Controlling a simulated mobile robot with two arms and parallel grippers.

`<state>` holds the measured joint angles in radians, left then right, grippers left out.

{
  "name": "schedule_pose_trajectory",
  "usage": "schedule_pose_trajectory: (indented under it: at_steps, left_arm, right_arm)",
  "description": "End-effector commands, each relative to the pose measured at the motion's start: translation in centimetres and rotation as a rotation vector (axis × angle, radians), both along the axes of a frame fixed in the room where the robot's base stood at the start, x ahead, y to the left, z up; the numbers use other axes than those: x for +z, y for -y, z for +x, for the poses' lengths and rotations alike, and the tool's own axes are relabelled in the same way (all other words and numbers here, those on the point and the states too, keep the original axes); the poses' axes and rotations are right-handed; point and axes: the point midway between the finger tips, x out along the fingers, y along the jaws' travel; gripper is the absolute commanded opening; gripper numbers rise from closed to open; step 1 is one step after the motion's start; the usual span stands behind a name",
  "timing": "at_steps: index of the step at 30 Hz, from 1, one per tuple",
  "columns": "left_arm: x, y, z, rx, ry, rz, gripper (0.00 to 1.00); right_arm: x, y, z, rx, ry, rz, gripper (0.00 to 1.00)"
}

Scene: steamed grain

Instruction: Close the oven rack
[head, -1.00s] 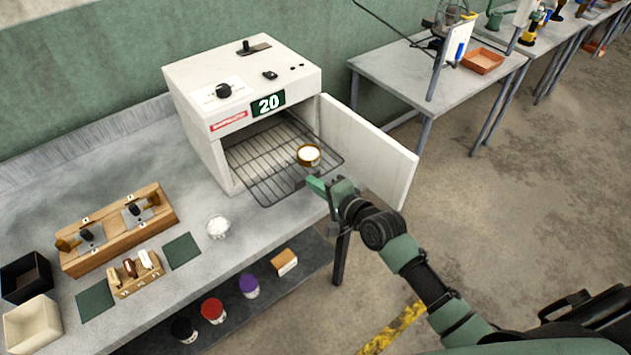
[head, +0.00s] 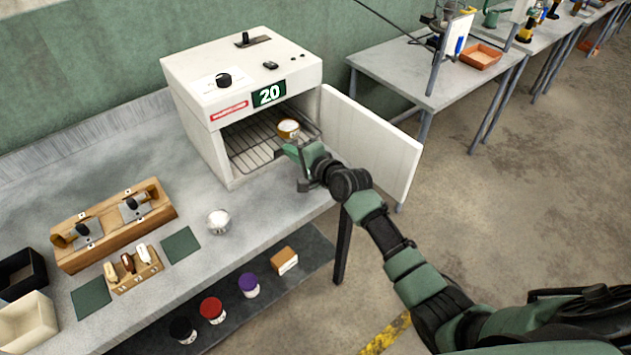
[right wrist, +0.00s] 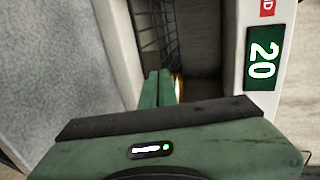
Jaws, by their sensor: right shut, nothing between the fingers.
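The white oven (head: 240,95) stands on the grey bench with its door (head: 370,143) swung open to the right. The wire rack (head: 252,148) lies mostly inside the oven, its front near the opening. A round container with a brown side and pale top (head: 288,129) sits on the rack toward the right. My right gripper (head: 284,149) is shut and empty at the rack's front edge, just below the container; exact contact cannot be told. In the right wrist view its fingers (right wrist: 158,88) point into the oven, with part of the rack (right wrist: 155,30) beyond. My left gripper is out of view.
The open door stands close to the right of my right arm. A glass bowl (head: 218,222), wooden stands (head: 115,225) and green mats (head: 180,246) occupy the bench to the left. Several lidded jars (head: 211,308) stand on the lower shelf. Bench before the oven is clear.

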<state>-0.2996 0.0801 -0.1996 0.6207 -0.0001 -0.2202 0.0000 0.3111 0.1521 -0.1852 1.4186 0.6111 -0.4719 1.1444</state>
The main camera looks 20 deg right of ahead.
Motion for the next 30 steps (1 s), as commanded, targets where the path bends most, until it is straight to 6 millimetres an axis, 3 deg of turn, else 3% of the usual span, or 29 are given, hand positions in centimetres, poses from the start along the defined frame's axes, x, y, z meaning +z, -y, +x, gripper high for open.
schedule_pose_trajectory:
  at_steps: [6, 12, 30]
  left_arm:
    - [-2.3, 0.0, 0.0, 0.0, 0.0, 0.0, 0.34]
    - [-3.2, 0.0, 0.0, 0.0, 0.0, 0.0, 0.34]
    - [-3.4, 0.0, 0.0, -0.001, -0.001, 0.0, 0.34]
  right_arm:
    - [-0.4, -1.4, 4.1, -0.001, 0.001, 0.0, 0.0]
    - [-0.2, -2.2, 6.2, -0.001, 0.0, 0.0, 0.0]
    - [0.3, -2.5, 7.0, -0.002, 0.006, 0.001, 0.0]
